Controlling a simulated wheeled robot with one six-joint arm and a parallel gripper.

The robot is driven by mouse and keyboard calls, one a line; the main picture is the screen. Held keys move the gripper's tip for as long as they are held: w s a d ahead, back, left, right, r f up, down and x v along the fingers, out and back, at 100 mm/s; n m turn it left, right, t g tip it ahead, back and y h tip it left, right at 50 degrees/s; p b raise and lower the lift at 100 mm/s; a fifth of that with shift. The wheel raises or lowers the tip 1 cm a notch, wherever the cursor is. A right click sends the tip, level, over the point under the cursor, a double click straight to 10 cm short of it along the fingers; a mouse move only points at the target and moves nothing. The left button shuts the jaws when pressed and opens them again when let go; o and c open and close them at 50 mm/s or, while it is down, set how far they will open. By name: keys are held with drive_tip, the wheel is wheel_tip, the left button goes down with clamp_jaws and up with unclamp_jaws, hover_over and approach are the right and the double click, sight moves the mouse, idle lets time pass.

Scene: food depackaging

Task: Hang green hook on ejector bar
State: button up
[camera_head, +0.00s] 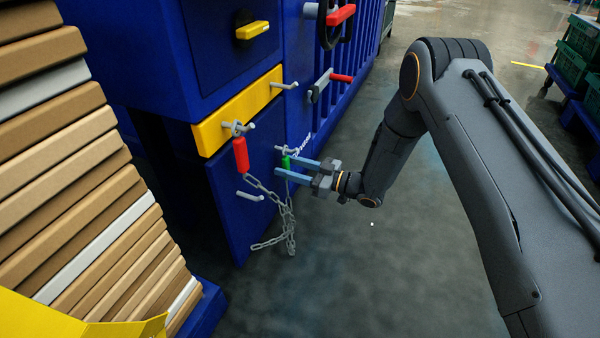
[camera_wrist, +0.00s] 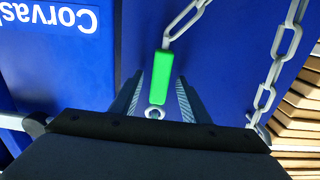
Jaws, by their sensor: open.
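The green hook (camera_head: 286,162) hangs from a grey chain (camera_head: 290,220) beside a short metal peg (camera_head: 287,150) on the blue machine. In the wrist view, the green hook (camera_wrist: 162,77) lies between the two fingers of my gripper (camera_wrist: 156,98), with a metal ring at its near end and a chain link at its far end. My gripper (camera_head: 285,167) is open around the hook, with gaps visible beside it in the wrist view. I cannot tell whether the ring is on the peg. Which part is the ejector bar is unclear; a yellow bar (camera_head: 215,132) crosses the machine.
A red hook (camera_head: 241,155) hangs at a peg on the yellow bar, with the chain running from it. Another peg (camera_head: 250,196) sticks out lower down. A red-handled lever (camera_head: 340,78) is above. Stacked boxes (camera_head: 90,190) stand at left.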

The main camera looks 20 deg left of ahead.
drive_tip(key=shift+a, duration=0.4)
drive_tip(key=shift+c, duration=0.4)
clamp_jaws()
drive_tip(key=shift+r, duration=0.1)
drive_tip(key=shift+r, duration=0.15)
drive_tip(key=shift+d, duration=0.15)
drive_tip(key=shift+d+p, duration=0.5)
drive_tip(key=shift+d, duration=0.5)
